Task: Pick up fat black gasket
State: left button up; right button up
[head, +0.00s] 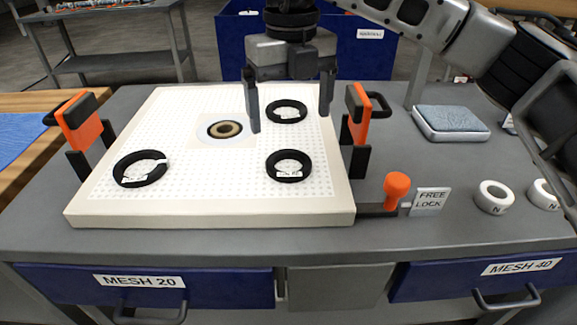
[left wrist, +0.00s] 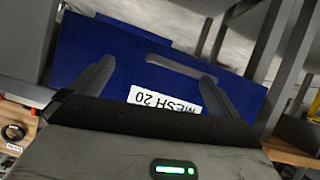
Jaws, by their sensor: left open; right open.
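Three black ring gaskets with white labels lie flat on a white perforated plate (head: 210,207). One gasket (head: 119,168) is front left, one gasket (head: 288,153) front right, and one gasket (head: 270,112) back right. The labels are too small to read, and I cannot tell for sure which gasket is the fat one. My right gripper (head: 289,122) points down, open and empty, its fingers appearing either side of the back right gasket, seemingly above the plate. My left gripper (left wrist: 156,68) is open and empty in the left wrist view, in front of a blue bin (left wrist: 130,55) labelled MESH 20.
Orange clamps stand left (head: 83,122) and right (head: 357,113) of the plate. An orange-knobbed lever (head: 397,187) by a FREE LOCK sign (head: 430,201), white rings (head: 494,197) and a grey-blue pad (head: 450,123) sit to the right. A brown-rimmed hole (head: 224,129) is mid-plate.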

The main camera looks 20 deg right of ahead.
aim_at(289, 168)
notch_tip(289, 168, down, 4)
jog(key=shift+r, duration=0.1)
jog(key=f, duration=0.5)
jog(key=shift+w+a+b, duration=0.1)
jog(key=shift+w+b, duration=0.1)
jog(key=shift+b, duration=0.1)
pick_arm(q)
jog(key=shift+w+d+f, duration=0.1)
jog(key=shift+w+f, duration=0.05)
jog(key=shift+f, duration=0.3)
jog(key=shift+w+d+f, duration=0.1)
jog(key=shift+w+f, duration=0.05)
jog(key=shift+f, duration=0.3)
pick_arm(e)
jog(key=c, duration=1.1)
